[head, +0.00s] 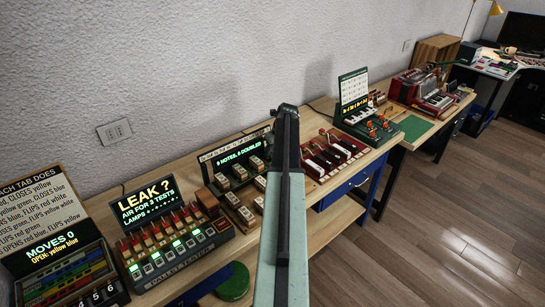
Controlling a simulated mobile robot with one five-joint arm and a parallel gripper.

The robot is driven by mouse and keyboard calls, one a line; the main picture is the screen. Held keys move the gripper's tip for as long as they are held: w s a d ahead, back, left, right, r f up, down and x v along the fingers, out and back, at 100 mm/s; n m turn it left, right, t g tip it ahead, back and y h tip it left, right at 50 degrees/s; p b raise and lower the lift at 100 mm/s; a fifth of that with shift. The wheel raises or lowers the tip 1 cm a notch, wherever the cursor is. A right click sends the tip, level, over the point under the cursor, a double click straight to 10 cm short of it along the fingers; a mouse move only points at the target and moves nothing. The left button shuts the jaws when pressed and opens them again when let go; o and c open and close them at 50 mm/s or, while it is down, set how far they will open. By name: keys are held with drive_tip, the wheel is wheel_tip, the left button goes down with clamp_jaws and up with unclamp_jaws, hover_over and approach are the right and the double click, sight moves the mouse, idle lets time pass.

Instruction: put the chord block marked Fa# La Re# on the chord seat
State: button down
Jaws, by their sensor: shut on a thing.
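My arm reaches up the middle of the head view, and my gripper (286,112) is at its far end, over the back of the bench. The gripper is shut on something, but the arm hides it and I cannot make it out. Several small brown and cream blocks (240,214) stand in front of and on a dark unit with a green-lit display (238,158), just left of my arm. Their markings are too small to read, so I cannot tell which is Fa# La Re#. I cannot identify the chord seat; part of that unit is behind my arm.
A pallet tester (180,250) and a tab panel (60,265) stand at left. Right of my arm are a red keyed unit (332,153), a green unit (365,118) and a red accordion-like machine (420,92). A green mat (414,127) lies bare. The wooden floor (450,230) is clear.

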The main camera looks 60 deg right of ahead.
wheel_tip(320, 180, down, 2)
drive_tip(key=shift+r, duration=0.25)
drive_tip(key=shift+f, duration=0.2)
drive_tip(key=c, duration=1.1)
unclamp_jaws()
drive_tip(key=shift+r, duration=0.1)
drive_tip(key=p+v, duration=1.1)
drive_tip(key=v, duration=0.1)
drive_tip(key=shift+s+r, duration=0.1)
